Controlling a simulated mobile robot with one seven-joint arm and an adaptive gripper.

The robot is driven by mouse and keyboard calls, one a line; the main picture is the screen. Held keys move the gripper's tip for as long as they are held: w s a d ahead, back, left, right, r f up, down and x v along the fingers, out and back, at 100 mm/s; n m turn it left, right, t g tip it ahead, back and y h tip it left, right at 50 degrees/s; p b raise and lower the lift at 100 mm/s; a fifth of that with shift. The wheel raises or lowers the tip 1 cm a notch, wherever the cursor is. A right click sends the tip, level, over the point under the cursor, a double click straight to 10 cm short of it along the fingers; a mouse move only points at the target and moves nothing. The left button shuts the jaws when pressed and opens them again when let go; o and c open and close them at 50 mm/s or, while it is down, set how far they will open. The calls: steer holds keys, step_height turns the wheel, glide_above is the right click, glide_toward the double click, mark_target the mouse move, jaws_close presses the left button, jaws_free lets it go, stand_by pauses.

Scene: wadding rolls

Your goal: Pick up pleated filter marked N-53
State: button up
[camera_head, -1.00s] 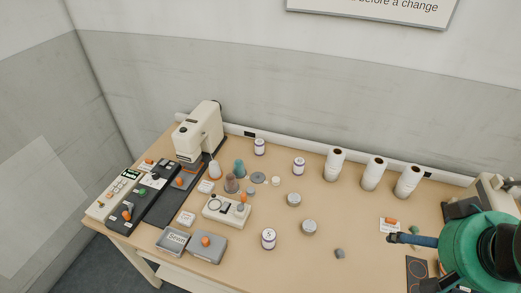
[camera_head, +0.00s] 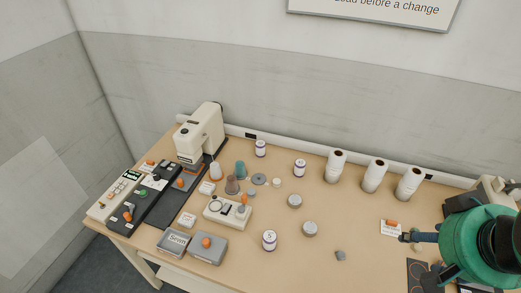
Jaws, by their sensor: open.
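No marking N-53 is legible, so I cannot tell for sure which object is the pleated filter. Two short grey round pieces with pale tops, one at the centre (camera_head: 294,201) and one nearer the front (camera_head: 310,229), stand upright and apart. A small grey block (camera_head: 340,255) lies to their right. My green and black arm fills the right edge.
Three white rolls (camera_head: 373,176) stand along the back. White jars with dark bands (camera_head: 269,240) stand around the middle. A cream machine (camera_head: 202,133), panels and grey boxes (camera_head: 207,247) crowd the left. A card with an orange piece (camera_head: 391,227) lies near the gripper. The table's front middle is clear.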

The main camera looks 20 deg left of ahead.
steer(key=w+a+r+p, duration=0.15)
steer(key=w+a, duration=0.25)
steer(key=w, duration=0.5)
steer(key=w+a+r+p, duration=0.1)
steer(key=w+a+r, duration=0.2)
steer(key=w, duration=0.6)
steer(key=n+g+p, duration=0.1)
steer(key=p, duration=0.5)
glide_above(261, 144)
steer(key=s, duration=0.5)
step_height(261, 144, down, 25)
steer(key=shift+d+f, duration=0.1)
steer(key=shift+d, duration=0.1)
steer(key=shift+w+f, duration=0.1)
steer(key=shift+f, duration=0.05)
steer(key=shift+b+x, duration=0.85)
steer(key=shift+x, duration=3.3)
